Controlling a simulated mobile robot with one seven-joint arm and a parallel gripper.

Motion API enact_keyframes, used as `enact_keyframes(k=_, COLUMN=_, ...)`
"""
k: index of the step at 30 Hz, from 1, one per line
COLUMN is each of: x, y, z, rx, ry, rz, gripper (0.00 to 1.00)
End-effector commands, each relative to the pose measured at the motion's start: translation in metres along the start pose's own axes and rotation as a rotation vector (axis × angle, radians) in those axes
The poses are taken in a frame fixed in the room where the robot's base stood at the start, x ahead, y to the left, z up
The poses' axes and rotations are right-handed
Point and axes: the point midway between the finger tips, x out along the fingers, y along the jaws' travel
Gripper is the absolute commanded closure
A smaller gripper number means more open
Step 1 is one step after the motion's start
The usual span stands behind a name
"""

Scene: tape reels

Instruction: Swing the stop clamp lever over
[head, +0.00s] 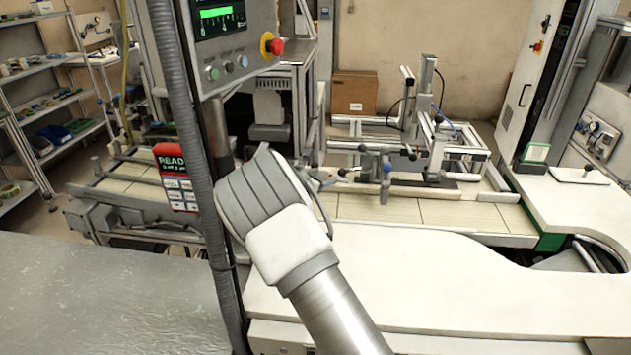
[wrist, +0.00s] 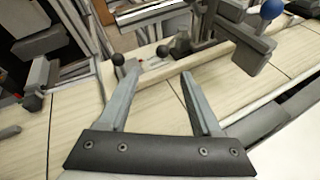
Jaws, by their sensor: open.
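In the wrist view my gripper (wrist: 159,74) is open, with nothing between its two grey fingers. It hangs over the pale slatted conveyor. A lever with a black ball knob (wrist: 118,59) stands right by the left fingertip; I cannot tell whether they touch. Another black ball knob (wrist: 162,51) sits beyond the fingertips, beside a dark clamp part. I cannot tell for sure which knob belongs to the stop clamp lever. In the head view the gripper (head: 328,180) is partly hidden by my wrist, at the left of the clamp fixture (head: 387,178).
A control panel with a red stop button (head: 276,46) and a hose hang close left of my arm. The white counter (head: 430,285) in front is clear. A cardboard box (head: 355,92) stands behind.

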Motion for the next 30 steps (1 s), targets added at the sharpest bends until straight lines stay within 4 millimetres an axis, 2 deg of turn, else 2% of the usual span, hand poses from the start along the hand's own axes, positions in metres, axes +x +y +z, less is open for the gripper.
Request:
enact_keyframes(k=3, x=-0.021, y=0.001, z=0.0, rx=-0.001, ry=0.001, rz=0.003, gripper=0.34)
enact_keyframes(k=8, x=-0.036, y=0.0, z=0.0, rx=-0.001, ry=-0.001, rz=0.001, gripper=0.34)
enact_keyframes(k=22, x=-0.04, y=-0.003, z=0.004, rx=0.017, ry=0.002, rz=-0.007, gripper=0.34)
enact_keyframes(k=26, x=-0.043, y=-0.022, z=0.022, rx=0.119, ry=0.02, rz=-0.051, gripper=0.34)
enact_keyframes(k=30, x=-0.052, y=-0.06, z=0.052, rx=0.324, ry=0.057, rz=-0.137, gripper=0.34)
